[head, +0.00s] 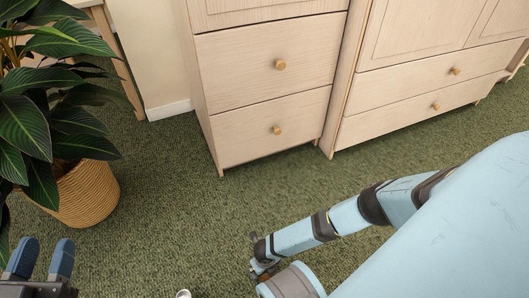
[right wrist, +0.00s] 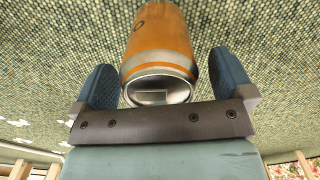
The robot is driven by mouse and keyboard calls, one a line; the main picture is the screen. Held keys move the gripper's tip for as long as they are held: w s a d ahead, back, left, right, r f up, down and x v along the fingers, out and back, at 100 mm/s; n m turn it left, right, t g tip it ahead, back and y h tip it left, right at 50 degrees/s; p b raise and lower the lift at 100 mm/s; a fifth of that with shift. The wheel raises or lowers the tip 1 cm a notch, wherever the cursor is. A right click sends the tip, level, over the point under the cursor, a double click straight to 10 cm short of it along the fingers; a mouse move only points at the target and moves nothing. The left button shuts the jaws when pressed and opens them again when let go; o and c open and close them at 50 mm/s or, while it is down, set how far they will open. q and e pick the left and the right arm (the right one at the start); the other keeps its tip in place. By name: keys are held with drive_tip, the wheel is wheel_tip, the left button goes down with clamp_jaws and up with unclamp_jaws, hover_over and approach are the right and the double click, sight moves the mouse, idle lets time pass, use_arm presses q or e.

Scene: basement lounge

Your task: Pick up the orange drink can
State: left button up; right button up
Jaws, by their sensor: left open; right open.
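The orange drink can (right wrist: 158,40) shows in the right wrist view, with one silver end facing my palm. It lies between the two blue fingers of my right gripper (right wrist: 161,72), which is open, with a narrow gap at each side. In the head view my left gripper (head: 41,262) is open and empty at the bottom left corner. A small silvery round top (head: 183,294) shows at the bottom edge of the head view; I cannot tell whether it is the same can.
A leafy plant in a woven pot (head: 84,193) stands at the left. A pale wooden drawer cabinet (head: 262,75) and a wider cabinet (head: 415,100) stand along the wall. The green carpet (head: 165,220) between them and me is clear.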

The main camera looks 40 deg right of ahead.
drive_tip(key=c, duration=1)
